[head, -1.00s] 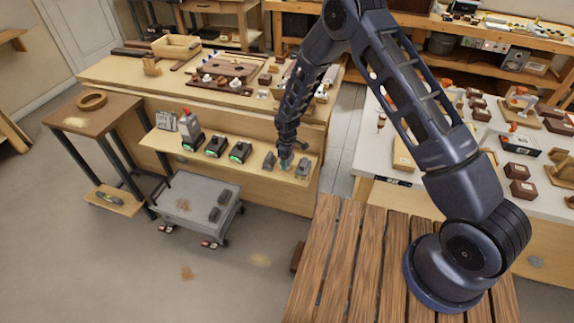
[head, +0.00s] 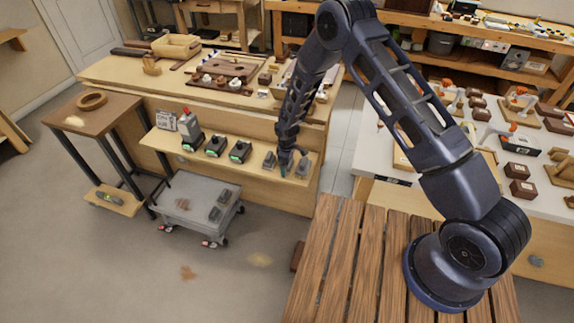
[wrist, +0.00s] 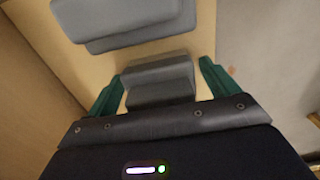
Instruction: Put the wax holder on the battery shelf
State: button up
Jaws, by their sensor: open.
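The battery shelf (head: 225,165) is the light wood ledge on the bench front, holding black units with green lights and grey blocks. My gripper (head: 285,172) is low over its right end, between two grey blocks. In the wrist view my gripper (wrist: 158,84) is open, its green fingers on either side of a stepped grey block (wrist: 158,76); contact cannot be told. A larger grey block (wrist: 120,22) lies beyond it on the wood. I cannot tell for certain which thing is the wax holder.
A grey cart (head: 195,203) with dark blocks stands below the shelf. A side table (head: 98,112) with a wooden ring is at the left. The bench top (head: 120,72) above the shelf carries trays and small items. A white table with boxes is at the right.

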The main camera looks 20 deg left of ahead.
notch_tip(320, 180, up, 12)
jog(key=shift+r, duration=0.1)
dwell(0.5)
